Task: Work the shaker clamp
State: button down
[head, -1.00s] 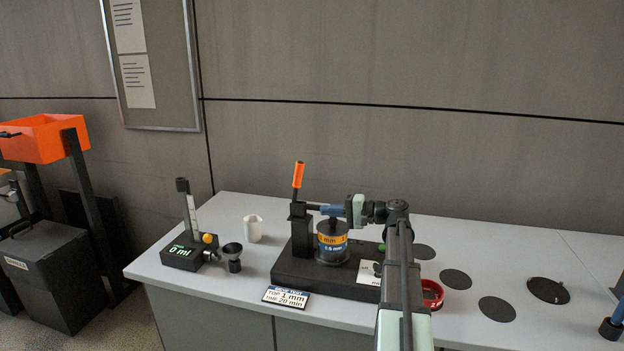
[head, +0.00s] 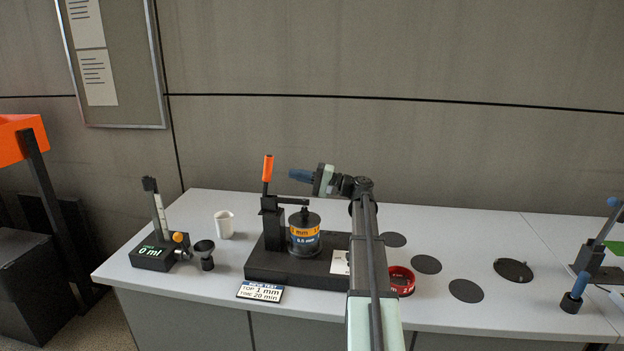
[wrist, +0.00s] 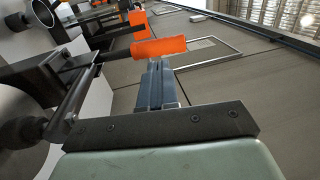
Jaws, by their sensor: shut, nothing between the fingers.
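The shaker clamp stands on a black base (head: 300,262). Its orange handle (head: 268,168) points up from a black post (head: 272,225), and its dark arm (head: 291,201) reaches level over the sieve stack (head: 304,236), which has orange and blue bands. My gripper (head: 291,174) has blue fingers, shut and empty, to the right of the handle at about its height, with a gap between. In the wrist view the fingertips (wrist: 155,66) point toward the orange handle (wrist: 158,48), which lies across just beyond them. Part of the base is hidden behind my arm.
A dosing stand (head: 152,255) showing 0 ml, a small black cup (head: 204,254) and a white beaker (head: 224,224) stand to the left. A label card (head: 260,291) lies in front. A red ring (head: 401,281) and several dark discs lie right. Another lever device (head: 600,262) stands far right.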

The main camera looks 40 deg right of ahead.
jog(key=shift+x, duration=2.65)
jog(key=w+a+g+h, duration=0.8)
jog(key=w+a, duration=0.1)
jog(key=shift+w+a+f, duration=0.4)
jog(key=shift+f, duration=0.1)
jog(key=shift+a, duration=0.1)
